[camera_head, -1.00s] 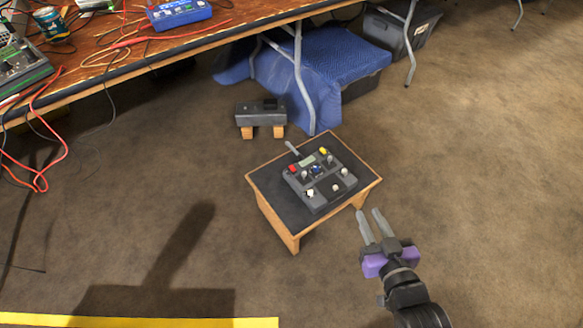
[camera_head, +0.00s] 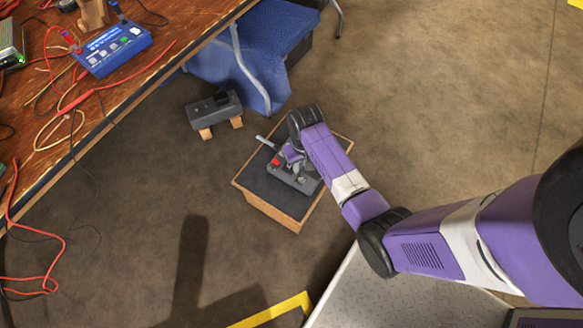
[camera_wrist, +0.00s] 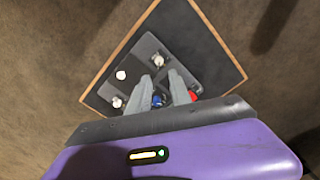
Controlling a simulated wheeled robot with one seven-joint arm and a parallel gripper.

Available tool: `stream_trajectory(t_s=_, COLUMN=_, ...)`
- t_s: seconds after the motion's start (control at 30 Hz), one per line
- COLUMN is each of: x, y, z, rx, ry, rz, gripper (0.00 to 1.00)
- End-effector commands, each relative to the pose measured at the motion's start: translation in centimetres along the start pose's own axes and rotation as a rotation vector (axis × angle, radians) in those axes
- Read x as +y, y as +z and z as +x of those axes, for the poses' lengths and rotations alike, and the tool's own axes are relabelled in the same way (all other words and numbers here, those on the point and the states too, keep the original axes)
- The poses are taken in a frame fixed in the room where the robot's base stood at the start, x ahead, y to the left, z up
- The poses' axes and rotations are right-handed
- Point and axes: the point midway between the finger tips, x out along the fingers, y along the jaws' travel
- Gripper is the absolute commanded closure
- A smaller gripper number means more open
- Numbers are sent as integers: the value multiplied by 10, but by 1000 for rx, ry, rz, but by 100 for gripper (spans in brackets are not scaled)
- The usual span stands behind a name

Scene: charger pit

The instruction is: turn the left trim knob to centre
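The grey transmitter (camera_head: 290,182) lies on a small dark-topped wooden stand (camera_head: 258,187). It is partly hidden by my arm in the head view. In the wrist view its panel (camera_wrist: 150,46) shows pale knobs or stick caps (camera_wrist: 121,75), (camera_wrist: 158,61), (camera_wrist: 117,102), a blue part (camera_wrist: 157,100) and a red part (camera_wrist: 194,95). Which pale one is the left trim knob, and how it is turned, I cannot tell. My gripper (camera_wrist: 161,74) is over the panel with its fingers apart. One pale cap shows just beyond the fingertips; contact is unclear.
A grey box (camera_head: 214,107) on wooden feet stands on the floor behind the stand. A cluttered workbench (camera_head: 150,75) with cables and a blue device (camera_head: 112,48) is at the upper left. Blue cloth (camera_head: 262,35) covers something at the back. Open floor lies to the right.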

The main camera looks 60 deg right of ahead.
Motion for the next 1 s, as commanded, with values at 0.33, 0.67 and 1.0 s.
stream_trajectory(t_s=0.33, x=0, y=8, z=38, rx=-26, ry=1, rz=1, gripper=75)
stream_trajectory(t_s=0.67, x=0, y=8, z=75, rx=-23, ry=1, rz=1, gripper=75)
stream_trajectory(t_s=1.0, x=0, y=7, z=77, rx=-21, ry=1, rz=0, gripper=75)
